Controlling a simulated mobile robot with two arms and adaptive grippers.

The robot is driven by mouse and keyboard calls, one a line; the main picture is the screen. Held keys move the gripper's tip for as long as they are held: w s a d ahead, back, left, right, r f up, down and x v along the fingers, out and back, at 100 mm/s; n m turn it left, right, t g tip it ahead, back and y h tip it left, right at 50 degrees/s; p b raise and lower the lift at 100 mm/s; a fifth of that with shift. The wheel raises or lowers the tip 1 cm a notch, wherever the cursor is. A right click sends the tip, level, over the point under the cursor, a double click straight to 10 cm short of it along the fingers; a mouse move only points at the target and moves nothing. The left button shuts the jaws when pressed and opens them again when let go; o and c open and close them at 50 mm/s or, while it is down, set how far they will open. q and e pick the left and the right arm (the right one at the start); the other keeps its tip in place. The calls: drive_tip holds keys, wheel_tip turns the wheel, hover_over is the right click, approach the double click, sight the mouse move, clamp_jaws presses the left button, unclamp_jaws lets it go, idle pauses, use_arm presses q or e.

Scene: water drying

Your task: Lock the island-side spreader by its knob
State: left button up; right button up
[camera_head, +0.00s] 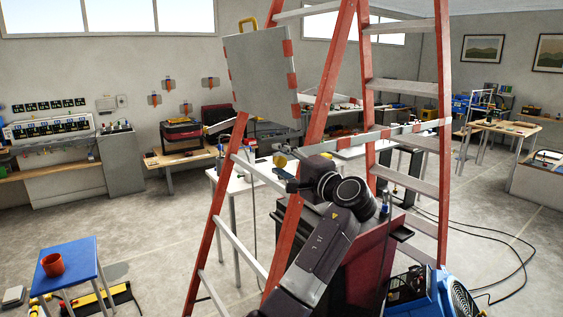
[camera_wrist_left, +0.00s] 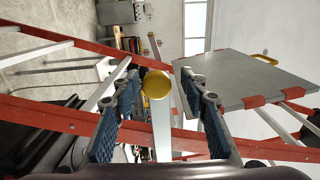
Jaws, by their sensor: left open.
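The yellow knob (camera_head: 281,160) shows beside the ladder's red leg in the head view. In the left wrist view the round yellow knob (camera_wrist_left: 156,85) lies between the two fingers of my left gripper (camera_wrist_left: 155,77), with a gap on each side. A pale bar (camera_wrist_left: 162,135) runs behind the knob there. In the head view my left gripper (camera_head: 284,174) is at the knob, its fingers partly hidden by the ladder leg. A red-and-white striped spreader bar (camera_head: 380,137) runs across the ladder to the right. My right gripper is not in view.
The red-legged stepladder (camera_head: 222,195) stands close around my left arm, with a grey platform (camera_head: 262,70) tilted up. A blue stool (camera_head: 75,268) holding a red pot (camera_head: 53,265) stands lower left. Black cables (camera_head: 490,235) lie on the floor at right. Open floor lies left of the ladder.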

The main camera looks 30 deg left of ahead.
use_arm(q)
drive_tip(key=v, duration=1.2)
drive_tip(key=shift+f, duration=0.2)
